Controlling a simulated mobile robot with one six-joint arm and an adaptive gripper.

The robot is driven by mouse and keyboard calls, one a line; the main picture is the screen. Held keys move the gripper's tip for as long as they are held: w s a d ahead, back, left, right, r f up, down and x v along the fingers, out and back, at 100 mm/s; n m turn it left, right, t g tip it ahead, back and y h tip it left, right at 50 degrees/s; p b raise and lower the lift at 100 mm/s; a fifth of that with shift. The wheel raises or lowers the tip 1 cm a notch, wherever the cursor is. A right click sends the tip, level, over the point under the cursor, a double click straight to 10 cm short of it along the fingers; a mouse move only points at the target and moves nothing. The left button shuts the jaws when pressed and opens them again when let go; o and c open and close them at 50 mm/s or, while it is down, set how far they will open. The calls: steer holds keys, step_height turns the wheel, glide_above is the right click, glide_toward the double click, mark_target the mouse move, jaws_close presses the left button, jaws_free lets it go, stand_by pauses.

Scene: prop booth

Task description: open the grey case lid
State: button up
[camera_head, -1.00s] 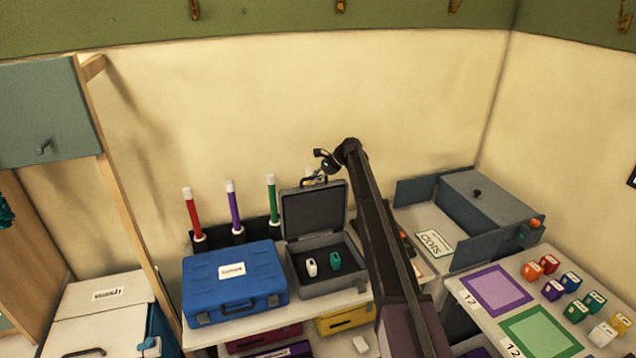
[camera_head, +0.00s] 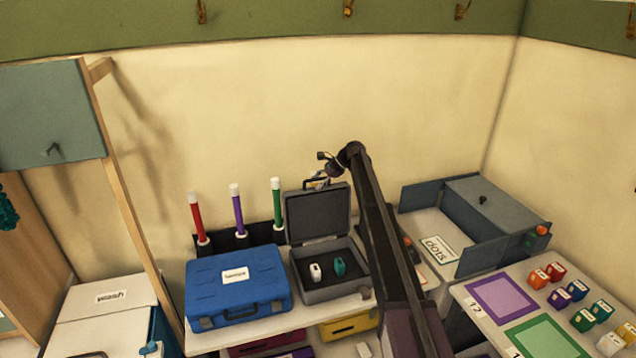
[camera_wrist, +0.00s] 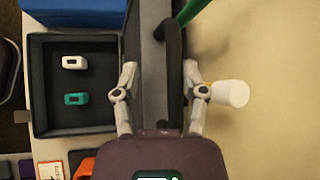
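The grey case (camera_head: 333,292) stands on the table with its lid (camera_head: 318,215) raised about upright at the back. A white item (camera_head: 315,272) and a teal item (camera_head: 340,266) lie in its dark interior; they also show in the wrist view, white (camera_wrist: 75,62) and teal (camera_wrist: 76,99). My gripper (camera_head: 318,178) is at the top edge of the lid, by its dark handle (camera_wrist: 172,75). In the wrist view my gripper (camera_wrist: 160,66) has its fingers apart, one on each side of the lid edge and handle. Whether a finger touches the lid is unclear.
A blue case (camera_head: 237,284) stands left of the grey case. Red, purple and green white-capped sticks (camera_head: 277,203) stand behind, close to the lid. A blue-grey box (camera_head: 490,215) stands to the right. The wall is close behind the lid.

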steer(key=shift+d+r, duration=0.1)
steer(key=w+d+r+p, duration=0.6)
steer(key=d+r+p, duration=0.3)
steer(key=r+p, duration=0.1)
steer(key=shift+w+d+r+p, duration=0.25)
steer(key=shift+w+p, duration=0.1)
steer(key=shift+w, duration=0.05)
stand_by(2.1)
stand_by(0.5)
steer(key=s+d+f+n+h+b, duration=0.2)
steer(key=s+f, duration=0.5)
steer(key=s, duration=1.3)
steer(key=s+d+f+n+h+b, duration=0.3)
steer(key=s+f+n+b, duration=0.3)
steer(key=s, duration=1.4)
steer(key=s+d+f+n+h+b, duration=0.2)
steer(key=s+f+b, duration=0.7)
steer(key=s, duration=1.1)
steer(key=f+n+h, duration=0.1)
steer(key=n+h, duration=0.1)
steer(key=n, duration=0.1)
steer(key=shift+d, duration=0.15)
steer(key=shift+s, duration=0.1)
